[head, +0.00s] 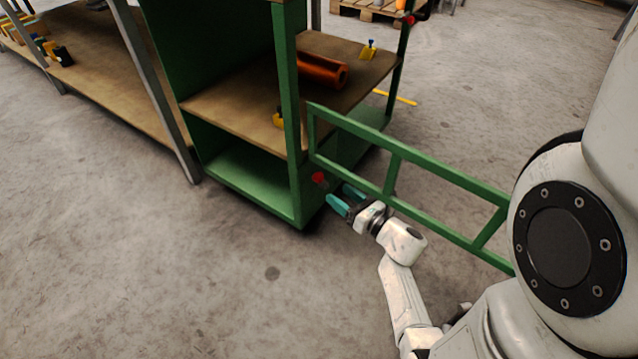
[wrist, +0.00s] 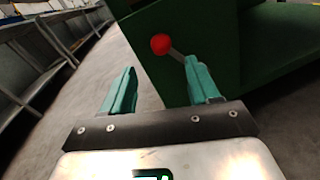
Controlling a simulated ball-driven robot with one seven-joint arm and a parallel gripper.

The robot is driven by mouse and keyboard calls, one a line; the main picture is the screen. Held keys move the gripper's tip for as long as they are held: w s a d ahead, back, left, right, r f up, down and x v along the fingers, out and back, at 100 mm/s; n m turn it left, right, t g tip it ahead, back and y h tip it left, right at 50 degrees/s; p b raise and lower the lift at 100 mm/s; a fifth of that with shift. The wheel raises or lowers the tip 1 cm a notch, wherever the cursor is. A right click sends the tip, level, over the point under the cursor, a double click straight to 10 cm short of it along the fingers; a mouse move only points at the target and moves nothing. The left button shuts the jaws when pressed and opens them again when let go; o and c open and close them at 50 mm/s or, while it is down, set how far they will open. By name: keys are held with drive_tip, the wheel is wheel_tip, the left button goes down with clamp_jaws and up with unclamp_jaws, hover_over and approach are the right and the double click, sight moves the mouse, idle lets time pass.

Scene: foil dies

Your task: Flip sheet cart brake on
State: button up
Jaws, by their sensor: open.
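The sheet cart (head: 252,190) is a green frame with wooden shelves, in the middle of the head view. The brake lever has a red ball knob (head: 318,178) low on the cart's near corner post. In the wrist view the red knob (wrist: 161,44) sits on a short grey stem in front of the dark green cart side (wrist: 200,35). My gripper (head: 341,195) has teal fingers and is open and empty beside the lever. In the wrist view the knob shows beyond and between the two fingertips (wrist: 160,75), nearer the right one. No contact is visible.
A green gate-like rail (head: 420,162) stretches from the cart above my wrist. An orange roll (head: 321,70) and a yellow clamp (head: 368,50) rest on the cart's shelf. A long workbench (head: 105,75) stands at left. The floor (head: 200,270) in front is clear.

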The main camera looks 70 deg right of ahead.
sight(322, 180)
drive_tip(key=b+x, duration=0.2)
drive_tip(key=x, duration=0.5)
drive_tip(key=shift+w+d, duration=0.15)
drive_tip(key=shift+d, duration=0.15)
drive_tip(key=shift+r, duration=0.1)
clamp_jaws()
idle(0.3)
